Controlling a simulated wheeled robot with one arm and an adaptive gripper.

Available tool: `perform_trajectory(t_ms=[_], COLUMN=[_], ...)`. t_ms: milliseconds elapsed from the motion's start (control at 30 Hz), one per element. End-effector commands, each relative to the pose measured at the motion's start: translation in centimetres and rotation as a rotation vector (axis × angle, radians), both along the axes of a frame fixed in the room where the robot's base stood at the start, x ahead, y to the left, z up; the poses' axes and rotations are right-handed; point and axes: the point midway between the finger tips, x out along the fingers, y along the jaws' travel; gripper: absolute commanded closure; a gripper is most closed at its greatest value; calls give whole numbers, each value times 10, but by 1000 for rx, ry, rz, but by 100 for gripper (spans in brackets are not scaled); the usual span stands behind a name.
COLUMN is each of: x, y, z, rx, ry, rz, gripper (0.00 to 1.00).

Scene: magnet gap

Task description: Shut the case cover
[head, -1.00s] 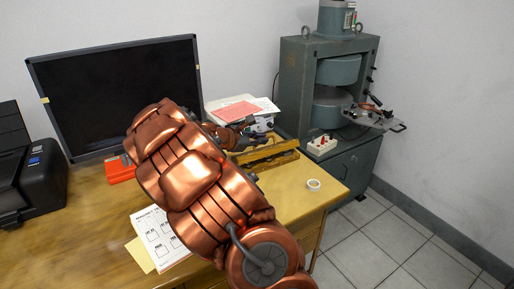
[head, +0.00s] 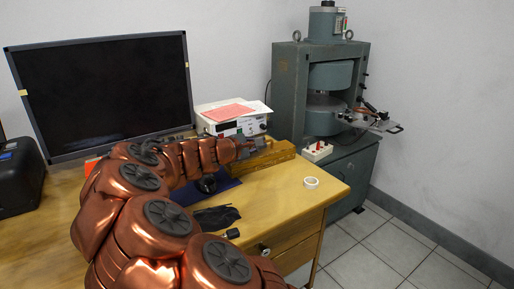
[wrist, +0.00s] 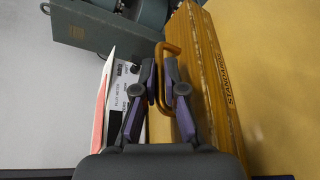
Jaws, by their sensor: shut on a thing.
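The case is a long wooden box (head: 272,159) at the back right of the desk, in front of the white instrument. In the wrist view its wood (wrist: 215,75) carries dark "STANDARDS" lettering. A brass-coloured loop handle (wrist: 163,47) stands out on its left side there. My gripper (wrist: 160,88) has its fingers closed on this handle. In the head view my gripper (head: 256,145) reaches the case's left part and hides some of it. I cannot tell the cover's exact angle; the case looks like a nearly closed block.
A white instrument (head: 232,120) with papers on top stands behind the case. A green magnet machine (head: 325,90) stands to the right, with a white socket block (head: 317,151) near it. A monitor (head: 105,95) stands left.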

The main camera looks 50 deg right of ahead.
Motion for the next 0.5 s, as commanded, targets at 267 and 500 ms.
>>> perform_trajectory(t_ms=[267,500], x=[0,0], y=[0,0], z=[-1,-1], rx=[-1,0], ry=[-7,-7], rz=[1,0], gripper=[100,84])
